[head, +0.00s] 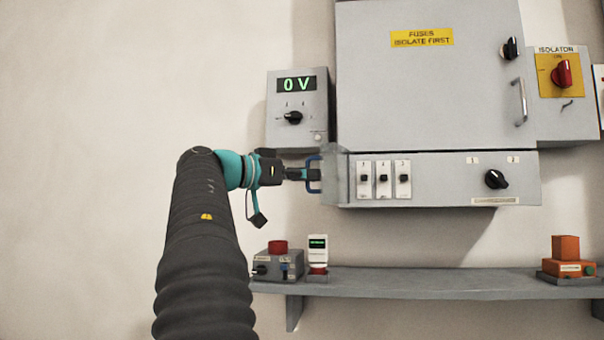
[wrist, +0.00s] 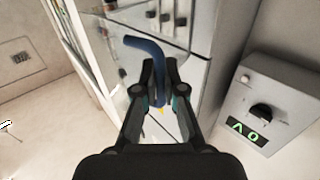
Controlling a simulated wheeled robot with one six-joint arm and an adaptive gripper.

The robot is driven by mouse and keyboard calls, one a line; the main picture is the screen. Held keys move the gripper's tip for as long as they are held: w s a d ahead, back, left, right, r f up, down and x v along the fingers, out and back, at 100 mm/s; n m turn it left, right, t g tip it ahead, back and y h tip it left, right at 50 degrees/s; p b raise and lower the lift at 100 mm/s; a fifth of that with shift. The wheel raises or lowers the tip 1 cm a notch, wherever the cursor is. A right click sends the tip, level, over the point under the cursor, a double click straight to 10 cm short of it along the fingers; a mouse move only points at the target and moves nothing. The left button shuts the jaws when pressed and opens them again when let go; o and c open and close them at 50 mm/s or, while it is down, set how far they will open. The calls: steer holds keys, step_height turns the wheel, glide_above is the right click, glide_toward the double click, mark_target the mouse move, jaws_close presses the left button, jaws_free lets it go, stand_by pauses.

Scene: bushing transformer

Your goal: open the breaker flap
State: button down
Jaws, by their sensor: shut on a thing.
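The clear breaker flap (head: 334,160) stands swung out at the left end of the breaker panel (head: 450,182), with the breakers (head: 383,180) uncovered to its right. Its blue handle (head: 314,174) is on the flap's left side. In the wrist view the blue handle (wrist: 140,44) bends between my fingers, and breakers show beyond the clear flap (wrist: 190,28). My gripper (head: 308,174) is shut on the handle, reaching it from the left; its fingertips (wrist: 159,75) close around the handle in the wrist view. The flap's hinge is not clear to see.
A voltmeter box (head: 298,106) reading 0 V hangs just above my gripper and also shows in the wrist view (wrist: 263,100). A large fuse cabinet (head: 430,75) is above the panel. A shelf (head: 420,284) with small devices runs below. The wall at left is clear.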

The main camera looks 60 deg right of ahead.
steer(key=shift+f, duration=0.1)
steer(key=c, duration=1.2)
jaws_free()
steer(key=shift+c, duration=0.2)
steer(key=shift+w, duration=0.1)
steer(key=v, duration=1.2)
